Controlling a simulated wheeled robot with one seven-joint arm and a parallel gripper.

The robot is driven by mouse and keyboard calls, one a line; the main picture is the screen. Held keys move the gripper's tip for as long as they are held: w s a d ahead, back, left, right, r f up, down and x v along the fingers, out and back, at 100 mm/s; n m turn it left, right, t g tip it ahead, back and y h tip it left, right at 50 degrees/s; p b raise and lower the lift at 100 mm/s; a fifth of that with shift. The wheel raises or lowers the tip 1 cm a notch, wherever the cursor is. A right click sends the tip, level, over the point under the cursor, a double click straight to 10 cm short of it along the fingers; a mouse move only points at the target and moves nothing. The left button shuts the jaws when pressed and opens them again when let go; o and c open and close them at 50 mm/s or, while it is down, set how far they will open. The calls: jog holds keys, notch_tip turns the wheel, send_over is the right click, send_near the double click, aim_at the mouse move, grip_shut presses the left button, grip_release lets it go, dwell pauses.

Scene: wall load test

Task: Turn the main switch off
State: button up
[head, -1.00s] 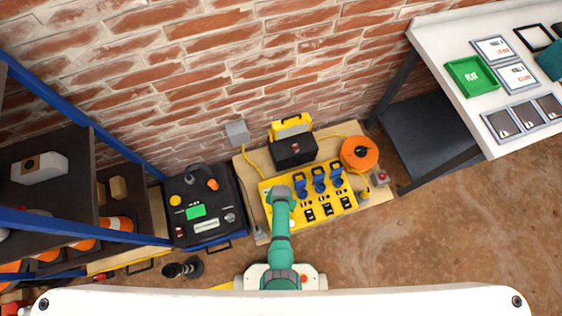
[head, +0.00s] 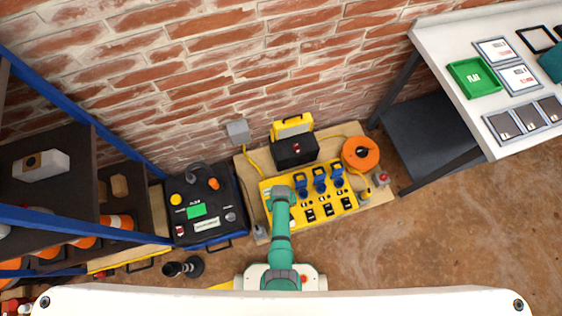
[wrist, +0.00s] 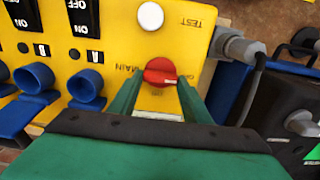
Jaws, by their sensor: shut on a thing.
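The main switch (wrist: 160,72) is a red rotary knob with a white mark at its right side. It sits on the yellow panel (wrist: 190,45) beside the word MAIN, which appears upside down in the wrist view. My gripper (wrist: 158,84) has its green fingers on either side of the knob and is shut on it. In the head view my gripper (head: 281,193) is over the left part of the yellow panel (head: 345,205), and my arm hides the knob there.
A white TEST button (wrist: 150,15), black rocker switches (wrist: 82,15) and blue sockets (wrist: 86,84) are close by. A grey cable plug (wrist: 235,45) is at the panel's side. A black box (head: 296,152) and orange cable reel (head: 360,153) stand behind the panel.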

jog(key=shift+s, duration=0.1)
dwell(0.3)
jog(key=o, duration=1.1)
jog(key=shift+w+r, duration=0.1)
jog(key=shift+w, duration=0.1)
jog(key=shift+s+a+r, duration=0.1)
jog(key=shift+r, duration=0.45)
notch_tip(320, 180, up, 10)
jog(key=shift+f, duration=0.2)
